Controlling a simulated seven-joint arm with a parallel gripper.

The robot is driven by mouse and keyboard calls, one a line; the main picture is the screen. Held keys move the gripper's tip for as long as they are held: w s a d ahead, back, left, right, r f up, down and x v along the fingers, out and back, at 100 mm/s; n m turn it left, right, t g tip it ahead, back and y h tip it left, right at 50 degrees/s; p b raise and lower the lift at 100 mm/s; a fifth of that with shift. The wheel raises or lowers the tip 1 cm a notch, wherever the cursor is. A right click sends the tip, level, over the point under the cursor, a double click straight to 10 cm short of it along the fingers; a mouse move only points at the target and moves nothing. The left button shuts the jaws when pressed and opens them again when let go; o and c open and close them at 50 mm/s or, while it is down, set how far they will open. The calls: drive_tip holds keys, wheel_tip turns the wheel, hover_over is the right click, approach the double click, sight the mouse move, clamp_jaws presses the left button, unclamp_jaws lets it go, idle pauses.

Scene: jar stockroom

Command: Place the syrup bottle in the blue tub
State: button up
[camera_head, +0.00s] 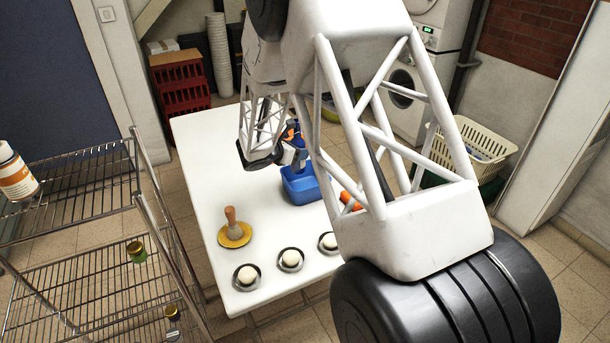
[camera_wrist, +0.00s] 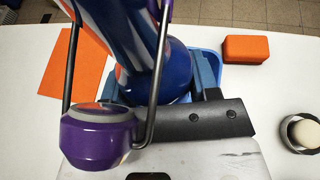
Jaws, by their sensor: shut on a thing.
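My gripper (camera_head: 298,152) is shut on a blue, white and orange bottle (camera_wrist: 170,72), which I take as the syrup bottle. The bottle is tilted in the wrist view and partly crossed by dark rods. The blue tub (camera_head: 303,190) stands on the white table, with the gripper and bottle over its back part in the head view. The tub's inside is mostly hidden. In the wrist view, part of the tub (camera_wrist: 211,58) shows behind the bottle.
An orange block (camera_wrist: 258,48) lies right of the tub. A brush on a yellow dish (camera_head: 233,238) and several bowls with white balls (camera_head: 290,260) stand along the table's front. A wire rack (camera_head: 75,210) stands left. The table's left side (camera_head: 205,165) is clear.

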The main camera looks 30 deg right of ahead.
sight(292, 166)
drive_tip(key=shift+f, duration=3.1)
drive_tip(key=shift+f, duration=0.1)
drive_tip(key=shift+f, duration=1.75)
drive_tip(key=shift+f, duration=0.1)
drive_tip(key=o, duration=1.3)
drive_tip(key=shift+f, duration=0.1)
drive_tip(key=shift+r, duration=0.2)
drive_tip(key=v, duration=1.2)
drive_tip(key=shift+f, duration=0.1)
drive_tip(key=shift+s, duration=0.1)
